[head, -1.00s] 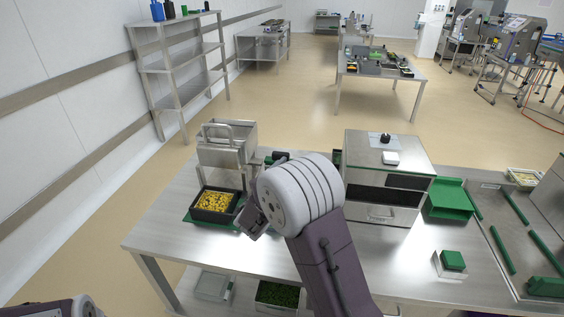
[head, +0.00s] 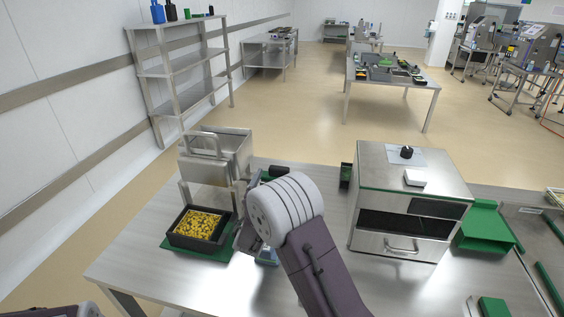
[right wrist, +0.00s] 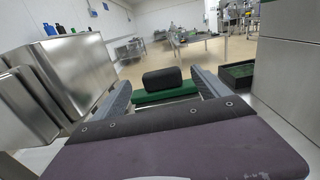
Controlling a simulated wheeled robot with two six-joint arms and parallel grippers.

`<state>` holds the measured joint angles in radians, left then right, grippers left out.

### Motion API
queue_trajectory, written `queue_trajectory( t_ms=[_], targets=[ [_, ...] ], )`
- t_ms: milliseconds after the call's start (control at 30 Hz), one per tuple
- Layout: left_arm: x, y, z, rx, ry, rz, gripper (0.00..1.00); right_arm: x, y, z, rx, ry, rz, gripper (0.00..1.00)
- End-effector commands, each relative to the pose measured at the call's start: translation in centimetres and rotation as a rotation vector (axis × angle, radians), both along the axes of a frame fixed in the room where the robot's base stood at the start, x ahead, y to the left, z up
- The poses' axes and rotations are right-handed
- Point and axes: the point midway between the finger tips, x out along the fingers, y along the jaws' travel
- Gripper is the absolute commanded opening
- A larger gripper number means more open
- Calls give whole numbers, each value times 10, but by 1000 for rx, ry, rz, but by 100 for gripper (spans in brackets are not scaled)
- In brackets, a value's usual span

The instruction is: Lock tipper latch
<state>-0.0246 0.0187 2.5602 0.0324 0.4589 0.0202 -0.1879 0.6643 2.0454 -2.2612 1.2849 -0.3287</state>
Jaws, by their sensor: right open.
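The tipper is a steel hopper (head: 228,152) with a bar handle, on a stand at the left of the table. A black block (right wrist: 163,78), possibly the latch's grip, sits on a green base (right wrist: 165,96) in the right wrist view. My right gripper (right wrist: 160,82) is open, with one finger on each side of the block in that picture; I cannot tell whether they touch it. In the head view my wrist hides most of the gripper (head: 254,240), right of the black tray (head: 176,239) of yellow pieces. My left gripper is out of view.
A green mat (head: 180,252) lies under the black tray. A steel sealer box (head: 364,212) with a drawer stands to the right. A small dark green bin (head: 345,176) is beside it. Bare table lies between my right wrist and the sealer.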

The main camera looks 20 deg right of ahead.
Motion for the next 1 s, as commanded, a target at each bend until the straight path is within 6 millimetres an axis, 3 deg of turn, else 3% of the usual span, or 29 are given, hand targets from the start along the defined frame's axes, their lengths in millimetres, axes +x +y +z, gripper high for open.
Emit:
queue_trajectory(
  t_ms=[400, 767, 1000],
  targets=[
    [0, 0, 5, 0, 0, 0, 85, 60, -47, 0, -1, -1, -3, 85],
    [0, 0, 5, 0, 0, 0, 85, 68, -52, 0, 0, 0, -2, 85],
    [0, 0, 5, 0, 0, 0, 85, 68, -52, 0, 0, 0, -2, 19]
  ],
)
